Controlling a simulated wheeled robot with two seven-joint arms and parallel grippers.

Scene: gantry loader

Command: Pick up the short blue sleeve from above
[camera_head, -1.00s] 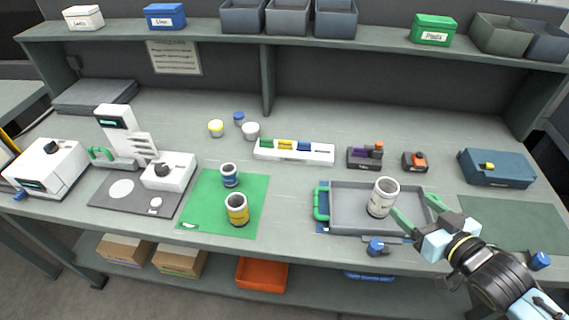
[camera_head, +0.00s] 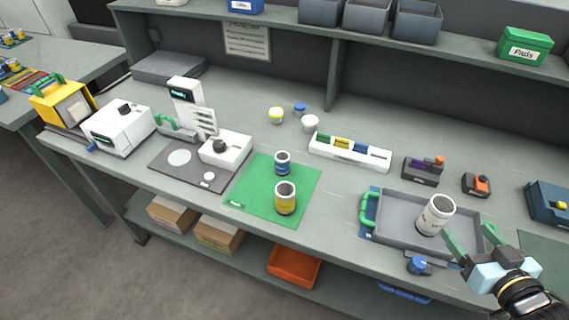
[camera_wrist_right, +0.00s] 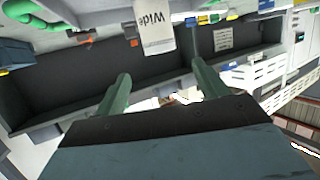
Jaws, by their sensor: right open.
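The short blue sleeve (camera_head: 282,162), a small cylinder with a pale band, stands upright on the green mat (camera_head: 250,204). A taller yellow sleeve (camera_head: 285,198) stands in front of it on the same mat. My right gripper (camera_head: 467,231) is open and empty at the right end of the grey tray, far to the right of the blue sleeve. In the right wrist view its two green fingers (camera_wrist_right: 162,84) are spread, with the white cylinder marked "Wide" (camera_wrist_right: 154,30) beyond them. The blue sleeve cannot be made out there. My left gripper is not in view.
The white cylinder also shows in the head view (camera_head: 436,215), standing in the grey tray (camera_head: 399,233). Behind the mat are a white rack (camera_head: 349,152) and several small lids or cups. A white device (camera_head: 226,149) stands left of the mat. The bench between mat and tray is clear.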

